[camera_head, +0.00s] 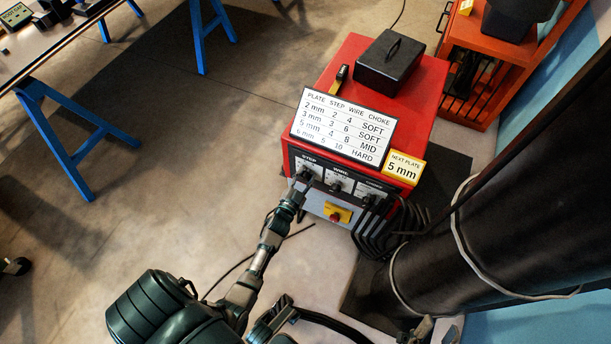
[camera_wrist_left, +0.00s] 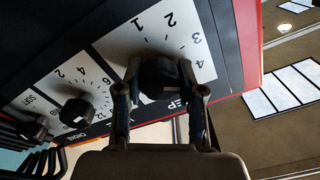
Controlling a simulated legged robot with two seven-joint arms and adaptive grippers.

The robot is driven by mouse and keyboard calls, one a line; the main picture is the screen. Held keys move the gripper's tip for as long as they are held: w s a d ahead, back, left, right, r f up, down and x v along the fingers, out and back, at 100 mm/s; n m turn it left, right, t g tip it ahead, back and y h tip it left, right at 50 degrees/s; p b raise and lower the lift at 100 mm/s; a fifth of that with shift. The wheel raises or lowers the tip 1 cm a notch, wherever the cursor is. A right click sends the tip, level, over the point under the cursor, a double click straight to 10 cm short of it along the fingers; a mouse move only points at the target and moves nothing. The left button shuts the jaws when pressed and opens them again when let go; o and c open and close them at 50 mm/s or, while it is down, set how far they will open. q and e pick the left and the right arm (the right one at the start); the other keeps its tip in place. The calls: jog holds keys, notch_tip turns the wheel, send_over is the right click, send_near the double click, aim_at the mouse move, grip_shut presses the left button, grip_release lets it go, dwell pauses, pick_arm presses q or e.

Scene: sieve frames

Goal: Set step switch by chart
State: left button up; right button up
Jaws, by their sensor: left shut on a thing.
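The red welding machine (camera_head: 352,62) has a white chart (camera_head: 343,126) and a yellow card (camera_head: 404,167) reading "NEXT PLATE 5 mm". The chart's 5 mm row reads step 4, wire 8, MID. My left gripper (camera_head: 299,187) is at the STEP switch on the front panel. In the left wrist view its fingers (camera_wrist_left: 161,92) are shut around the black step knob (camera_wrist_left: 160,72). Numbers 1 to 4 show on the step dial plate (camera_wrist_left: 188,50); the knob's pointing direction is unclear. My right gripper (camera_head: 422,329) is partly visible at the bottom edge, jaw state unclear.
The wire knob (camera_wrist_left: 76,112) and choke knob (camera_wrist_left: 36,128) sit beside the step knob. A red emergency button (camera_head: 336,217) is below. Black cables (camera_head: 385,235) hang at the panel's right.

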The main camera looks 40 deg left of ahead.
pick_arm(q)
jog(key=shift+d, duration=0.1)
jog(key=o, duration=0.7)
jog(key=shift+f, duration=0.1)
jog(key=o, duration=0.5)
jog(key=shift+w, duration=0.1)
jog(key=shift+c, duration=0.2)
jog(key=v, duration=1.2)
jog(key=shift+f, duration=0.1)
